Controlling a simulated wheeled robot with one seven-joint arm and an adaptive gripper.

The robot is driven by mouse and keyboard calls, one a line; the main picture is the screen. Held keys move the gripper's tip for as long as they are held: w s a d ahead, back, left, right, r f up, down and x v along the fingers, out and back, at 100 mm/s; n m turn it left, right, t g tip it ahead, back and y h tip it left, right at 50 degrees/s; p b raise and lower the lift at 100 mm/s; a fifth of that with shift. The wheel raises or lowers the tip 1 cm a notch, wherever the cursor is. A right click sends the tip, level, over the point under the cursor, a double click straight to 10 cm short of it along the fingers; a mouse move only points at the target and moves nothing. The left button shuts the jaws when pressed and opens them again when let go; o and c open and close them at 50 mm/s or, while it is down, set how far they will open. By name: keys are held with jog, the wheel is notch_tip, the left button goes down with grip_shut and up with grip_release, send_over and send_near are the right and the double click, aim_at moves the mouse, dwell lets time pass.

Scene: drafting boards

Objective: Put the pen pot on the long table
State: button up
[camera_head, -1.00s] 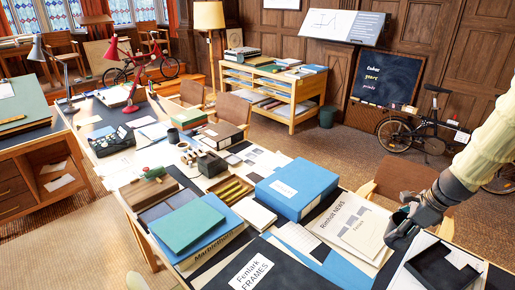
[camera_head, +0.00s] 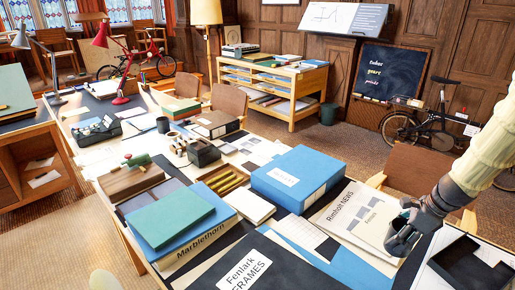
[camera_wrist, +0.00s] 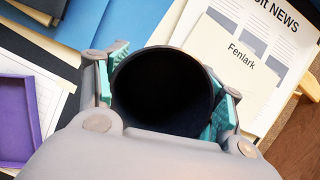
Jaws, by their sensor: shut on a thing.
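In the wrist view my gripper (camera_wrist: 167,90) is shut around a dark, round, hollow pot (camera_wrist: 163,88), with a teal finger pad on each side. I look into its open mouth; its inside is black and no pens show. In the head view my gripper (camera_head: 402,232) is at the right, over the near right part of the long table (camera_head: 320,243), beside the Rimholt News papers (camera_head: 355,212). The pot cannot be made out there. I cannot tell how far it is above the table.
A blue box (camera_head: 298,178), a black Fenlark Frames folder (camera_head: 262,268), a teal-topped stack (camera_head: 172,222) and a dark tray (camera_head: 470,265) crowd the table. A purple tray (camera_wrist: 22,110) shows at the wrist view's left. A wooden chair (camera_head: 408,172) stands behind my gripper.

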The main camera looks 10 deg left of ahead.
jog(key=shift+f+b, duration=0.95)
jog(key=shift+f, duration=0.5)
jog(key=a, duration=0.5)
jog(key=w+a+f+p, duration=0.1)
jog(key=a, duration=0.4)
jog(key=w+a, duration=0.1)
jog(key=a, duration=0.4)
jog(key=shift+a+f, duration=0.2)
jog(key=shift+a, duration=0.05)
jog(key=shift+a+f+p, duration=0.2)
jog(key=shift+f+p, duration=0.15)
jog(key=shift+f, duration=1.4)
jog(key=shift+s+f, duration=0.1)
jog(key=o, duration=1.1)
jog(key=v, duration=1.2)
jog(key=shift+a, duration=0.1)
